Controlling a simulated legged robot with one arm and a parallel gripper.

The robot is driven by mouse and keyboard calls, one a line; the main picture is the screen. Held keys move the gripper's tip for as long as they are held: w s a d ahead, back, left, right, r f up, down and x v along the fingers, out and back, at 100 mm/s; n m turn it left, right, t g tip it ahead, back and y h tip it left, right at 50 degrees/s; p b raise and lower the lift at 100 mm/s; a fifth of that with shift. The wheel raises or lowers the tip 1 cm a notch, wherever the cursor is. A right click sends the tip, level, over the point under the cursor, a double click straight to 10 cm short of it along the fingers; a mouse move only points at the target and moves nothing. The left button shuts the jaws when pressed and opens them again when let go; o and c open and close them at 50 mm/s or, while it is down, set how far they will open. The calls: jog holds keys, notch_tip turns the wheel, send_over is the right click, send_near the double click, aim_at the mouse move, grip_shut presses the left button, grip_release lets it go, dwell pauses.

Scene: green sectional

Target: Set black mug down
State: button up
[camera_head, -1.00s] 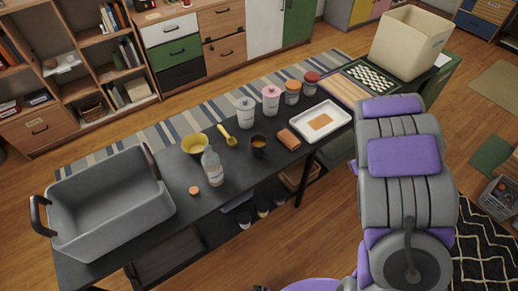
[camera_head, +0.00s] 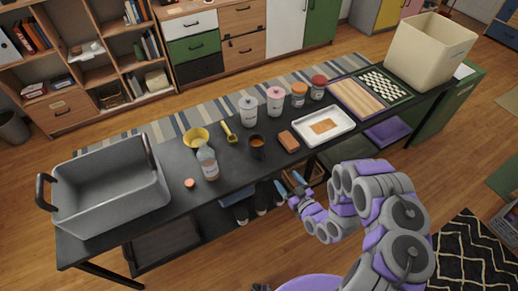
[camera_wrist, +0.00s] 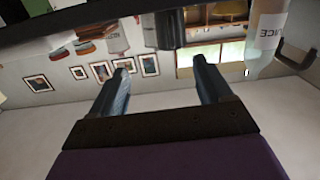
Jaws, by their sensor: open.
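The black mug (camera_head: 257,147) stands upright on the dark table (camera_head: 222,178), near its front edge, with something brown inside. My gripper (camera_head: 289,182) is open and empty at the table's front edge, below and to the right of the mug in the head view. In the wrist view my gripper (camera_wrist: 163,85) shows two spread fingers with nothing between them. A dark cylinder (camera_wrist: 170,28), which looks like the mug, shows beyond the fingertips and apart from them.
A bottle (camera_head: 208,163) and an orange lid (camera_head: 189,183) are left of the mug. A brown block (camera_head: 289,142) and a white tray (camera_head: 340,121) are right of it. Jars (camera_head: 248,112) stand behind. A grey bin (camera_head: 110,205) fills the left end.

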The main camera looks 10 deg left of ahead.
aim_at(265, 156)
jog(key=shift+t, duration=0.3)
jog(key=x, duration=0.4)
jog(key=a+x, duration=0.1)
jog(key=x, duration=0.3)
jog(key=s+x, duration=0.1)
jog(key=x, duration=0.3)
jog(key=shift+a+r+p, duration=0.3)
jog(key=shift+a+r, duration=0.05)
jog(key=shift+w+a, duration=0.45)
jog(key=shift+a, duration=0.15)
jog(key=shift+r+x, duration=0.15)
jog(key=shift+x, duration=0.9)
jog(key=shift+r+x, duration=0.2)
jog(key=shift+x, duration=0.9)
grip_shut()
